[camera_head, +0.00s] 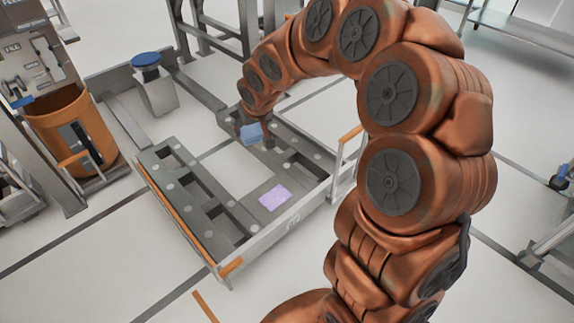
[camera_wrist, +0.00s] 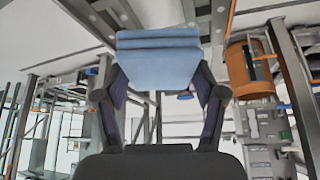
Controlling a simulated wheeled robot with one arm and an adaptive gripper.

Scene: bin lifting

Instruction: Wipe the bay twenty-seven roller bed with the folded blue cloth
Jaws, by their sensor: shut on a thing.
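The folded blue cloth (camera_head: 251,133) is held by my gripper (camera_head: 258,139) over the far rail of the roller bed. In the wrist view the cloth (camera_wrist: 158,60) spans between the two fingers of my gripper (camera_wrist: 158,85), which are shut on it. The roller bed (camera_head: 187,199) is a grey U-shaped frame on the floor with dark openings and round rollers along its two rails. I cannot tell whether the cloth touches the rail. A light purple patch (camera_head: 274,198) lies on the bed's right cross plate.
An orange bin (camera_head: 72,130) stands in a grey station at the left. A grey post with a blue round top (camera_head: 146,62) stands behind the bed. An orange-edged rail (camera_head: 180,226) runs along the bed's front. Open floor (camera_head: 100,255) lies in front.

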